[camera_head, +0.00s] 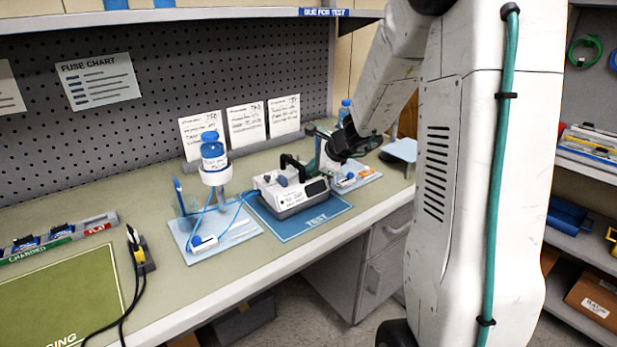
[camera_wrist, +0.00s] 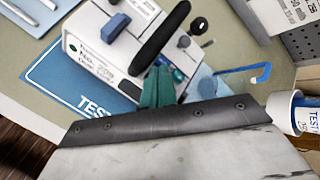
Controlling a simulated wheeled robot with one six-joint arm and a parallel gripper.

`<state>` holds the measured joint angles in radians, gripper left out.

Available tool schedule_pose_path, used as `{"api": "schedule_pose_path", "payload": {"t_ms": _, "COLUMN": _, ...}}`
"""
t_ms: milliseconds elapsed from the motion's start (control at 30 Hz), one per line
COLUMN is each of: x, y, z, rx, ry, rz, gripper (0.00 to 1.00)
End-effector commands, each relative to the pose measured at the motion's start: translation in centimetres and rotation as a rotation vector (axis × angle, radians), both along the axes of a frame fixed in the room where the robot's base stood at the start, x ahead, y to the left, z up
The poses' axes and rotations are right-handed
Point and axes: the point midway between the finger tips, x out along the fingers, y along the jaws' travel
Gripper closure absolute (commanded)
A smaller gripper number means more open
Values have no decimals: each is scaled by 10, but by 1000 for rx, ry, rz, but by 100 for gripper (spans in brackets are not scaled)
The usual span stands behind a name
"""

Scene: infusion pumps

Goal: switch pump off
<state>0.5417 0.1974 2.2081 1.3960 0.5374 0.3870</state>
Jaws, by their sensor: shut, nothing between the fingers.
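The infusion pump (camera_head: 291,190) is a white box with a black carry handle and a dark front screen. It stands on the blue TEST mat (camera_head: 312,221) on the bench. In the wrist view the pump (camera_wrist: 95,55) fills the upper middle, with a blue part (camera_wrist: 115,27) on its face and small dark knobs to the right of the handle. My gripper (camera_head: 318,140) is just behind and to the right of the pump. Its green fingers (camera_wrist: 158,88) are shut and empty in the wrist view, close to the handle; contact cannot be told.
A stand with a blue-capped bottle (camera_head: 212,152) and blue tubing is left of the pump. A pale tray with small parts (camera_head: 355,178) lies to the right. A soldering-like tool in a holder (camera_head: 139,250) and a green mat (camera_head: 62,297) are at the left. Cards stand behind.

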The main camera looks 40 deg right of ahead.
Motion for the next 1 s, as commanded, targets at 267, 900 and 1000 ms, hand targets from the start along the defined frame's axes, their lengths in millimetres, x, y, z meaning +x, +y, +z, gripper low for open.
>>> {"api": "schedule_pose_path", "payload": {"t_ms": 267, "x": 0, "y": 0, "z": 8, "rx": -1, "ry": 0, "rz": 1, "gripper": 100}}
{"api": "schedule_pose_path", "payload": {"t_ms": 900, "x": 0, "y": 0, "z": 49, "rx": -1, "ry": -3, "rz": 1, "gripper": 100}}
{"api": "schedule_pose_path", "payload": {"t_ms": 1000, "x": 0, "y": 0, "z": 56, "rx": -2, "ry": -1, "rz": 1, "gripper": 100}}
